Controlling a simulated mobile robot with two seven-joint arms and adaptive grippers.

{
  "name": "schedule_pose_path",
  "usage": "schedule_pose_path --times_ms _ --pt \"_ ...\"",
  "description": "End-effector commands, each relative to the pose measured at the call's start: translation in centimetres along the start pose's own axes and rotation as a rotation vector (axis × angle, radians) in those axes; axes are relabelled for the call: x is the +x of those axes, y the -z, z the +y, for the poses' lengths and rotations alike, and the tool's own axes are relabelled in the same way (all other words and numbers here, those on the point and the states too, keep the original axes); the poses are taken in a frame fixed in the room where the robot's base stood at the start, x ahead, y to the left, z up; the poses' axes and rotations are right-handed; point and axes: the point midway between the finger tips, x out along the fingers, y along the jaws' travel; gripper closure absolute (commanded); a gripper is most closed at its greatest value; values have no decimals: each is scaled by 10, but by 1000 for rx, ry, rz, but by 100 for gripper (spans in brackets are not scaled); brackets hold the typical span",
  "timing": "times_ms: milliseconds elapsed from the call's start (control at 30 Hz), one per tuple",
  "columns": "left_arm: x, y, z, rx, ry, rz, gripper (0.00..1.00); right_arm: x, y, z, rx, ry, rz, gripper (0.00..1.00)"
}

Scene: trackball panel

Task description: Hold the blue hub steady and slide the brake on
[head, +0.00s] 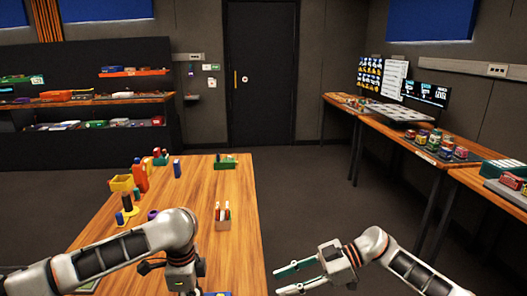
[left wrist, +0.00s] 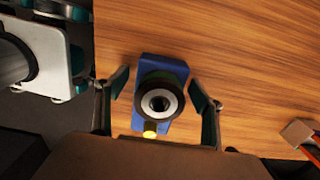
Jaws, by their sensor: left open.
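The blue hub (left wrist: 173,72) lies on the wooden table below my left gripper in the left wrist view. A black round part with a pale ring (left wrist: 159,103) covers its middle, and a small yellow piece (left wrist: 150,134) shows at its near end. I cannot tell for sure which part is the brake. My left gripper (left wrist: 163,100) is open, with one finger on each side of the hub; contact is not clear. In the head view my left gripper is partly hidden by its own arm. My right gripper (head: 288,279) is open and empty, off the table's right edge.
Side tables (head: 400,137) stand at the right. Floor is free between them.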

Motion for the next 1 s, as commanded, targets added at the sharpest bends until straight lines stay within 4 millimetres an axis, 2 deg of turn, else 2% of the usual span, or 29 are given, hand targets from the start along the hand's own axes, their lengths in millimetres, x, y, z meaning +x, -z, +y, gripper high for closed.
schedule_pose_path --times_ms 167,400,600,800,1000 --pt "-26 -1 -2 1 6 -2 32 0 0 0 0 0 0 68" --pt "-76 -1 -2 1 7 -1 32 0 0 0 0 0 0 68" --pt "-105 0 -1 0 5 -1 32 0 0 0 0 0 0 68" --pt "-116 0 0 0 1 -1 32 0 0 0 0 0 0 68" --pt "-117 0 0 0 1 -1 32 0 0 0 0 0 0 68"
